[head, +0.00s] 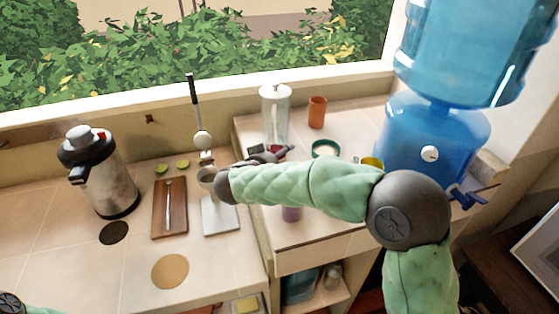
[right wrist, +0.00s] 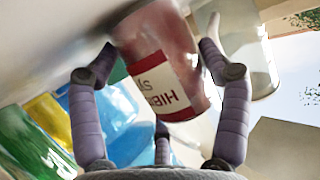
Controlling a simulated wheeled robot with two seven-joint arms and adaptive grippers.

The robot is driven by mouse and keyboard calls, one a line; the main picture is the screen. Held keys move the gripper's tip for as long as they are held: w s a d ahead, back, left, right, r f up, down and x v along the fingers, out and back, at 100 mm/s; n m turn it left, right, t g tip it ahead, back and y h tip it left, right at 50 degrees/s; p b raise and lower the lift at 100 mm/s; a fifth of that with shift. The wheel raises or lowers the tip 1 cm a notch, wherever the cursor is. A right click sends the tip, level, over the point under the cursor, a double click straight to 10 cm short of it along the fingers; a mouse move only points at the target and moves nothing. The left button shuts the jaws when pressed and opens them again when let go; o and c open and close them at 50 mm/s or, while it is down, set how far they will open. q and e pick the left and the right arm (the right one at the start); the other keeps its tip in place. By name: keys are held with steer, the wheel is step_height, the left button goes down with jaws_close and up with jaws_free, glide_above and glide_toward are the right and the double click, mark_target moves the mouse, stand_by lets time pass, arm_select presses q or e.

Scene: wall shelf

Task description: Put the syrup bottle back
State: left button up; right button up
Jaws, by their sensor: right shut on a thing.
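The syrup bottle (right wrist: 165,60), reddish with a white and red label reading "HIBI… SY…", sits between the fingers of my right gripper (right wrist: 155,75) in the right wrist view. The gripper is shut on it. In the head view my right gripper (head: 270,155) shows partly behind my green forearm, above the raised counter's left part. A small purple piece (head: 291,214) shows below the forearm and looks like the bottle's lower end; the rest is hidden. Whether the bottle touches the counter I cannot tell. My left gripper is out of view.
A glass press (head: 275,115), an orange cup (head: 317,112), a green ring (head: 326,149) and a yellow cup (head: 372,163) stand behind my arm. The blue water dispenser (head: 425,135) is at right. A steel airpot (head: 100,175) and wooden board (head: 169,210) are at left.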

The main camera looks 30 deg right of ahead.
stand_by(0.4)
steer(key=o, duration=1.3)
steer(key=shift+a+r, duration=0.15)
steer(key=shift+r, duration=0.05)
steer(key=p+v, duration=0.2)
steer(key=v, duration=0.9)
steer(key=shift+s+a+r, duration=0.1)
steer(key=shift+s+a, duration=0.1)
steer(key=shift+a, duration=0.1)
